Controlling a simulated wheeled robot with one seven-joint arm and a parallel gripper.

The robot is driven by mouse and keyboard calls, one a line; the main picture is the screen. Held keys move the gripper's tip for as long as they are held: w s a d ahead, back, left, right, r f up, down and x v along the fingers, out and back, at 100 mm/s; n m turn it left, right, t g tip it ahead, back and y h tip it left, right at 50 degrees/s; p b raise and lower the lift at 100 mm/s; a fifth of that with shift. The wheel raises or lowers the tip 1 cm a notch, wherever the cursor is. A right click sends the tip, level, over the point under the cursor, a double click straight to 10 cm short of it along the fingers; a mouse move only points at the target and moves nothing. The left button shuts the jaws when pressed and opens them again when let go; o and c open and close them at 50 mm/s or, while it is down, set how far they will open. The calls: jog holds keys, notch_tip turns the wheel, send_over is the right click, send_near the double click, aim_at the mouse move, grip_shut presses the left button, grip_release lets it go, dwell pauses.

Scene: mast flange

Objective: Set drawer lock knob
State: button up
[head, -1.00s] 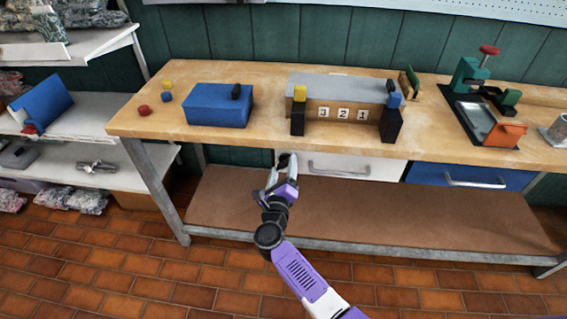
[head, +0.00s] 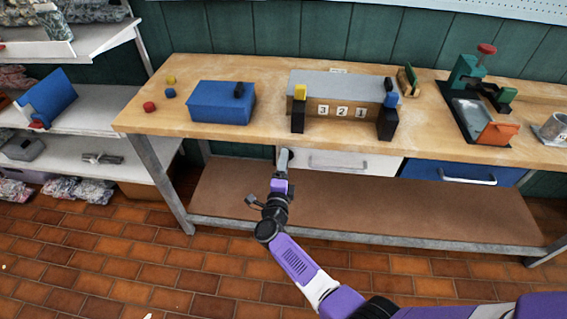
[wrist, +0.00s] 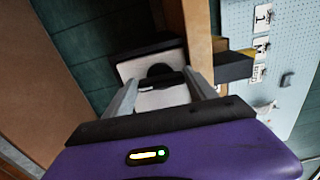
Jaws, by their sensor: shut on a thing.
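The white drawer (head: 345,161) hangs under the bench top, with a bar handle on its front. In the head view my gripper (head: 284,158) is at the left end of this drawer front, its fingers seen nearly edge-on. In the wrist view a dark round lock knob (wrist: 160,71) shows on the white face between the two grey fingers of my gripper (wrist: 160,80). The fingers are shut on the knob. In the head view the knob is hidden behind my gripper. Its exact turn angle and any marks around it cannot be made out.
A blue drawer (head: 465,172) is to the right. The bench top (head: 275,135) above holds a blue box (head: 220,103), a grey-topped block marked 3 2 1 (head: 340,92) and a green-and-orange device (head: 480,95). A brown lower shelf (head: 400,203) lies below.

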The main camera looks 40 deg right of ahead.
dwell(0.6)
jog(key=o, duration=1.4)
jog(key=shift+c, duration=0.2)
jog(key=p+v, duration=0.1)
jog(key=v, duration=0.6)
jog(key=shift+s+a, duration=0.25)
jog(key=shift+a, duration=0.1)
